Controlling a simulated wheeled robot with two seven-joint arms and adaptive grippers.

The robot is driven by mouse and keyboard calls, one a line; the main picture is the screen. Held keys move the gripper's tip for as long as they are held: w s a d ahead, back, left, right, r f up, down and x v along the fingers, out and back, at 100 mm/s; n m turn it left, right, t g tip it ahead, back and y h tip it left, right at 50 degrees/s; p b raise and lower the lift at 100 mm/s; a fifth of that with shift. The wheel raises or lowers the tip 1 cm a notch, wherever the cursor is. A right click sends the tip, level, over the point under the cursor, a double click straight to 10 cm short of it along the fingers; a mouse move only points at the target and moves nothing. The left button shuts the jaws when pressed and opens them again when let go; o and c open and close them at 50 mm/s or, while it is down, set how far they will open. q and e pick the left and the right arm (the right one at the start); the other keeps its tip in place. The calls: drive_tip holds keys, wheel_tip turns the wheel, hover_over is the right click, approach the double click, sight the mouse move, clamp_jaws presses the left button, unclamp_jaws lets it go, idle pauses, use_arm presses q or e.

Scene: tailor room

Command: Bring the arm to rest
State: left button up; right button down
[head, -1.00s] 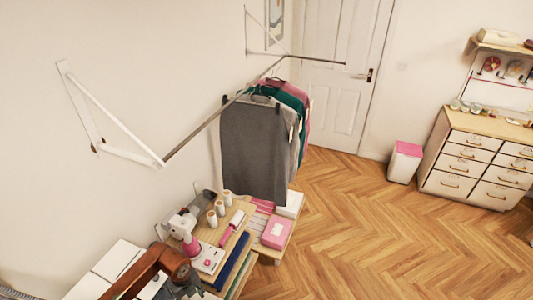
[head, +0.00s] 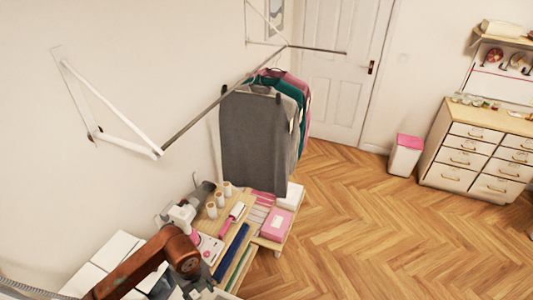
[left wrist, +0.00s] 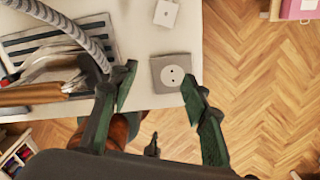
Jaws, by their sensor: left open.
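My left gripper (left wrist: 157,84) shows in the left wrist view with its two dark green fingers spread apart and nothing between the tips. It is above the edge of a white tabletop (left wrist: 130,50), with wooden floor below. A grey square plate with a round white socket (left wrist: 172,73) lies on the tabletop near the right fingertip, apart from it as far as I can tell. My reddish-brown arm comes into the head view at the bottom left, above the work tables; its gripper cannot be made out there. My right arm is in neither view.
A wooden table (head: 262,240) holds spools (head: 220,197), a lint roller (head: 232,218) and a pink box (head: 277,224). A ribbed hose (left wrist: 60,20) passes near the left finger.

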use_arm(q)
drive_tip(key=d+m+b, duration=0.1)
drive_tip(key=m, duration=0.5)
drive_tip(key=s+d+r+m+b, duration=0.1)
drive_tip(key=m, duration=0.5)
drive_tip(key=d+r+m+b, duration=0.1)
drive_tip(key=m, duration=0.4)
drive_tip(key=shift+s+d+r+m, duration=0.15)
drive_tip(key=shift+s+d+m, duration=0.2)
drive_tip(key=shift+d+m, duration=0.05)
